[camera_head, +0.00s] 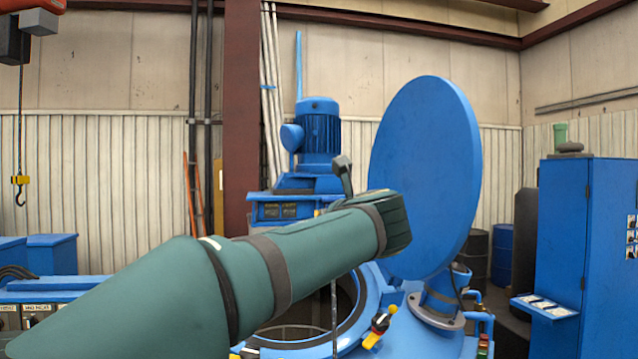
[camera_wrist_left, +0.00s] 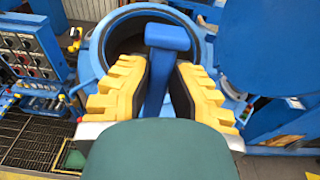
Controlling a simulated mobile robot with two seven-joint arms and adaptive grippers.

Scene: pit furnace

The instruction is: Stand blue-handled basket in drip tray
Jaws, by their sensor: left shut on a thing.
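My left gripper (camera_wrist_left: 161,68), with yellow fingers and dark pads, is shut on a blue handle (camera_wrist_left: 168,38) in the left wrist view. The handle has a wide top and a narrower stem between the fingers. The basket body below is hidden by the gripper and wrist, so I cannot tell its tilt. Beyond the handle is the round dark opening of the furnace (camera_wrist_left: 98,50). In the head view my green left arm reaches across the furnace mouth (camera_head: 366,315), and its fingers are hidden behind the wrist. I cannot identify the drip tray in either view. My right gripper is not in view.
A large round blue lid (camera_head: 428,178) stands upright just right of my left wrist. A blue motor (camera_head: 319,135) stands behind it. A blue cabinet (camera_head: 585,240) is at the right. A control panel (camera_wrist_left: 25,48) and dark floor grating (camera_wrist_left: 30,135) lie left of the furnace.

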